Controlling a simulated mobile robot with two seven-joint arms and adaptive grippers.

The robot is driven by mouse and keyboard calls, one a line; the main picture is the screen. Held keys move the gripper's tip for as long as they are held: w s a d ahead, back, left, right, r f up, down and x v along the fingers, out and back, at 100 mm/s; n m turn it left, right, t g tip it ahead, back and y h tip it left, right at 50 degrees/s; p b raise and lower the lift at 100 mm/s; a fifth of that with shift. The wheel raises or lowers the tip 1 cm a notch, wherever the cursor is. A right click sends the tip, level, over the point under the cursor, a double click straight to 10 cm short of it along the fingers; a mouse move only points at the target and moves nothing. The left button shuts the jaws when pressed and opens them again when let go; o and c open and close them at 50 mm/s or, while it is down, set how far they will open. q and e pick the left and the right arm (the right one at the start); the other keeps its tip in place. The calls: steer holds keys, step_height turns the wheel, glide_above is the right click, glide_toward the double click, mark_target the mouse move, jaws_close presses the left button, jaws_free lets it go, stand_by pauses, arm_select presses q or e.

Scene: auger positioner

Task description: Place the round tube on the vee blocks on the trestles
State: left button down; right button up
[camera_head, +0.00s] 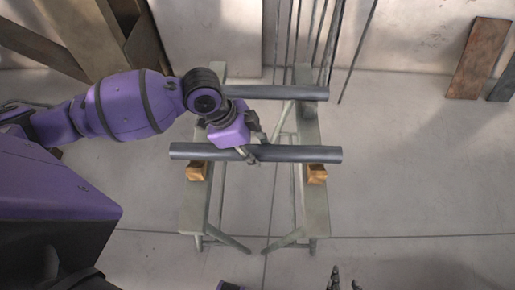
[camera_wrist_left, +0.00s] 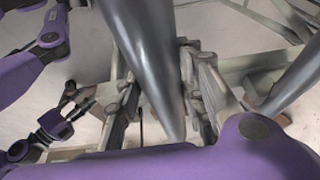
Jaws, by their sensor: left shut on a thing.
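A long dark grey round tube (camera_head: 300,153) lies level, left to right, across both trestles. My left gripper (camera_head: 254,149) is shut on it near its middle; the wrist view shows the tube (camera_wrist_left: 150,55) between the fingers. Wooden vee blocks sit on the left trestle (camera_head: 192,218) and right trestle (camera_head: 315,220). The left block (camera_head: 197,172) and right block (camera_head: 316,174) show just in front of the tube, partly covered by it. I cannot tell whether the tube touches them. My right gripper (camera_head: 344,281) is open and empty at the bottom edge.
A second dark tube (camera_head: 290,93) lies across the back of the trestles, parallel to the held one. Thin rods and boards lean on the back wall. A brown plank (camera_head: 478,58) leans at the right. The floor right of the trestles is clear.

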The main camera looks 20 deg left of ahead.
arm_select(q)
step_height(320, 180, down, 2)
steer(key=shift+d+f, duration=0.1)
arm_select(e)
steer(key=shift+w, duration=0.25)
arm_select(q)
steer(key=shift+f, duration=0.1)
arm_select(e)
steer(key=shift+w+a, duration=0.1)
steer(key=shift+w, duration=0.05)
arm_select(q)
steer(key=c, duration=1.2)
jaws_free()
steer(key=shift+s+f, duration=0.1)
steer(key=shift+f, duration=0.05)
steer(key=shift+o, duration=0.2)
steer(key=shift+r, duration=0.25)
steer(key=p+v, duration=0.1)
steer(key=v, duration=1)
steer(key=shift+s+a+r, duration=0.1)
steer(key=shift+a+r, duration=0.2)
arm_select(e)
steer(key=shift+r, duration=0.5)
